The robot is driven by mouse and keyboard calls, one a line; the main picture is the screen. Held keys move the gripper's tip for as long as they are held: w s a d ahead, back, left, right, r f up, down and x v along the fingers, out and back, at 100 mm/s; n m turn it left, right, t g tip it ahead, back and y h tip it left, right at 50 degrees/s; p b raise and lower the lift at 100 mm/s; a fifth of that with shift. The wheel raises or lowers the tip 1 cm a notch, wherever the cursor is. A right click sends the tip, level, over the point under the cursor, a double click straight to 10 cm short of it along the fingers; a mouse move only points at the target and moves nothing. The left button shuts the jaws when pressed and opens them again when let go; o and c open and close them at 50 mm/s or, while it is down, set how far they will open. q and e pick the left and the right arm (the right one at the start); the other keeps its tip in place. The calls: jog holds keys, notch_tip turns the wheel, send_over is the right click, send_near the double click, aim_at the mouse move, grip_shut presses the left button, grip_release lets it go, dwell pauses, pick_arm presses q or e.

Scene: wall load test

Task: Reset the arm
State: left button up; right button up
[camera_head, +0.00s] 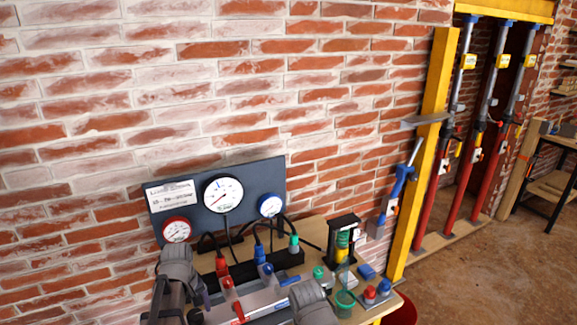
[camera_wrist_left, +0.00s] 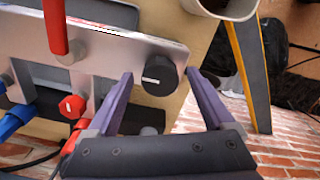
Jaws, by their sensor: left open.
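In the left wrist view my left gripper (camera_wrist_left: 160,73) is open, with its two purple-grey fingers apart. A black round knob (camera_wrist_left: 158,78) with a white mark, on the front of a silver panel (camera_wrist_left: 110,42), shows between the fingertips. I cannot tell whether the fingers touch it. In the head view grey parts of my arms show at the bottom, over the bench. My right gripper's jaws do not show.
A dark gauge board (camera_head: 260,180) stands against the brick wall above the wooden bench (camera_head: 315,232). Red and blue fittings, hoses and a black stand (camera_head: 344,222) crowd the bench. A yellow post (camera_head: 432,110) rises to the right. A red lever (camera_wrist_left: 55,28) sticks out of the panel.

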pick_arm(q)
jog(key=m, duration=0.7)
jog(key=shift+m, duration=0.4)
jog(key=m, duration=0.4)
jog(key=shift+a, duration=0.1)
jog(key=shift+m, duration=1.7)
